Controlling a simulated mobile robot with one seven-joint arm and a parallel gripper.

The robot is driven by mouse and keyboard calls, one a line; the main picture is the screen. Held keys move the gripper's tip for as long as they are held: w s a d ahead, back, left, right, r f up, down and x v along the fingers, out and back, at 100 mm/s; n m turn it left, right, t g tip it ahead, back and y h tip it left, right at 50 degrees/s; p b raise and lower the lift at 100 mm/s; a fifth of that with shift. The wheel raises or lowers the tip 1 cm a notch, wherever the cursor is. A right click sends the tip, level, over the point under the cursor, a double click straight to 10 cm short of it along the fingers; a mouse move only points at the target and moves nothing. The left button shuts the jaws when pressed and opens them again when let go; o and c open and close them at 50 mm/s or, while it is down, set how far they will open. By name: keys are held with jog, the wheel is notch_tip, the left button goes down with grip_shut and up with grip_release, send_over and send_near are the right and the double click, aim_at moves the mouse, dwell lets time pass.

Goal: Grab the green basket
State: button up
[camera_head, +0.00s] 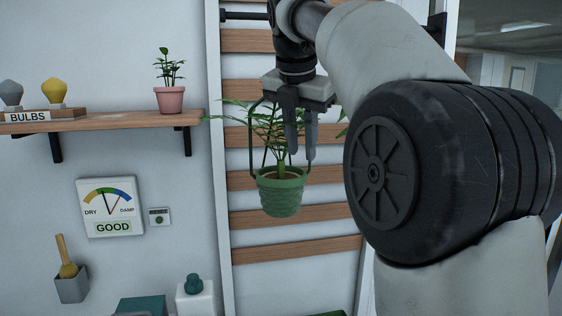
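The green basket (281,197) is a ribbed pot with a leafy palm in it and a tall dark green handle. It hangs upright in front of the wooden slats, clear of any surface in view. My gripper (302,156) points down just above the basket, among the palm leaves and the handle. Its two grey fingers are apart, with a gap between them. The top of the handle is hidden behind the gripper, so I cannot tell whether it lies between the fingers or what holds the basket up.
My arm covers the right side.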

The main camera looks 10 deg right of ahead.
jog(key=a+x, duration=0.1)
jog(key=x, duration=0.5)
jog(key=shift+d+f, duration=0.2)
jog(key=shift+f, duration=0.1)
jog(key=shift+w, duration=0.15)
jog(key=shift+r, duration=0.1)
grip_shut()
